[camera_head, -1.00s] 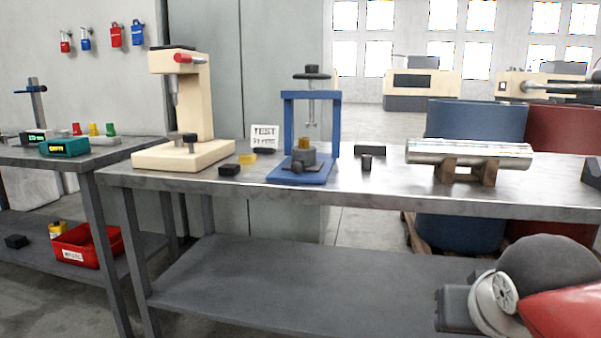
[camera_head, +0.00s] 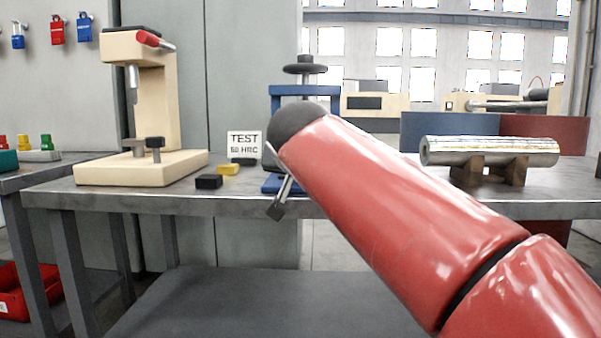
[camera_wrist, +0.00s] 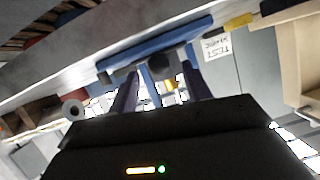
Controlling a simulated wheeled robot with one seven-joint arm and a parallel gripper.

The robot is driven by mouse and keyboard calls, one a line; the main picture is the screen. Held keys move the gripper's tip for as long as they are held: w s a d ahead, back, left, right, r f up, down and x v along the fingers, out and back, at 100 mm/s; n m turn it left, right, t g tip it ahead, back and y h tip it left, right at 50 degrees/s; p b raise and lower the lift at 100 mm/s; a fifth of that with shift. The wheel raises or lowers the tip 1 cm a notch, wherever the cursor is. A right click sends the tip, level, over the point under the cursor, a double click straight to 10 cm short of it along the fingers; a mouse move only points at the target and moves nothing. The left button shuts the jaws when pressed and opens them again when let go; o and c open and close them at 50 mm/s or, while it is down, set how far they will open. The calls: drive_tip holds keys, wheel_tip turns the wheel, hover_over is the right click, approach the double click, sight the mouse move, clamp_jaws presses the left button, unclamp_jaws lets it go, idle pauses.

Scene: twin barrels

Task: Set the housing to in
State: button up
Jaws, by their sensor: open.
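The blue press (camera_head: 305,91) stands on the bench, mostly hidden behind my red arm in the head view. In the tilted, upside-down wrist view its blue base (camera_wrist: 160,45) crosses the top. A dark grey round piece that looks like the housing (camera_wrist: 159,67) sits against that base, with a brass-coloured part (camera_wrist: 171,84) by it. In the head view my arm hides the housing. My gripper (camera_wrist: 160,88) is open, its two fingers apart and pointing towards the press. The housing shows between the fingers, and I see no contact.
A cream hardness tester (camera_head: 150,110) stands left on the bench (camera_head: 60,196). A metal cylinder (camera_head: 490,151) rests on brown blocks at right.

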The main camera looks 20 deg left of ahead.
drive_tip(key=shift+x, duration=1.35)
clamp_jaws()
